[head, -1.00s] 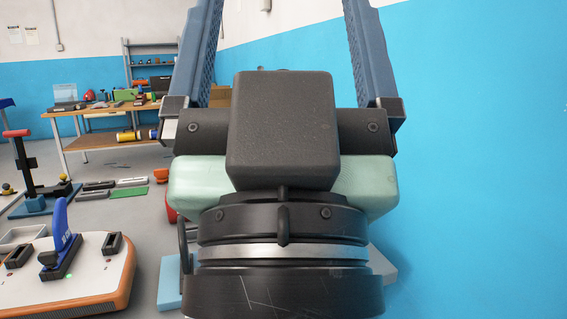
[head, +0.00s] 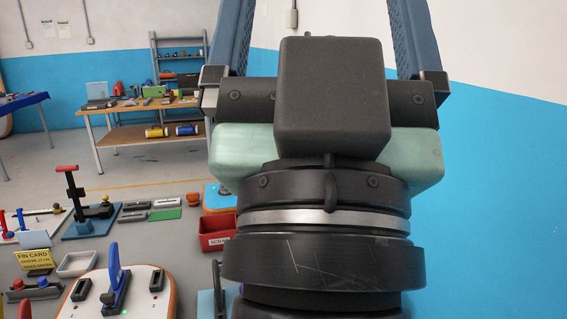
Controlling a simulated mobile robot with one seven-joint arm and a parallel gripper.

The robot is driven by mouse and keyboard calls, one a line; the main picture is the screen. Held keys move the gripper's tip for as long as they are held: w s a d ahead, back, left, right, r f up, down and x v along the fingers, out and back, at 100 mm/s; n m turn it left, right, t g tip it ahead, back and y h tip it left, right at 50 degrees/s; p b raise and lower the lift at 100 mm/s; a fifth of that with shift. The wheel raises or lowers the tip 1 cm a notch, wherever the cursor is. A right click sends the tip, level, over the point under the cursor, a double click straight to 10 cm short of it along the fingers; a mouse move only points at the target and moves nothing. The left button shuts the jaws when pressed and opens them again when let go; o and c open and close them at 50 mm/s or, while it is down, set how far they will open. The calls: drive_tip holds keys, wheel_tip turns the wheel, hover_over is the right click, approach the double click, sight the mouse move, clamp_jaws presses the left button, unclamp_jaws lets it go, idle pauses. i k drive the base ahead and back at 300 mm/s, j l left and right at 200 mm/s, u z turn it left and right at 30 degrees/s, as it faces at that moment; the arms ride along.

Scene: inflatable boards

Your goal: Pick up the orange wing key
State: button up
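I cannot make out an orange wing key in the head view. My gripper (head: 322,20) is large in the foreground, pointing up and away. Its two blue fingers stand wide apart with nothing visible between them, and their tips are cut off by the top edge. The dark gripper body hides a good part of the scene behind it. A small orange object (head: 193,199) sits on the grey surface left of my gripper, too small to identify.
A workbench (head: 140,104) stands farther back. A blue-and-white wall is at right.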

sight(193, 198)
drive_tip(key=i+j, duration=2.4)
drive_tip(key=i, duration=0.1)
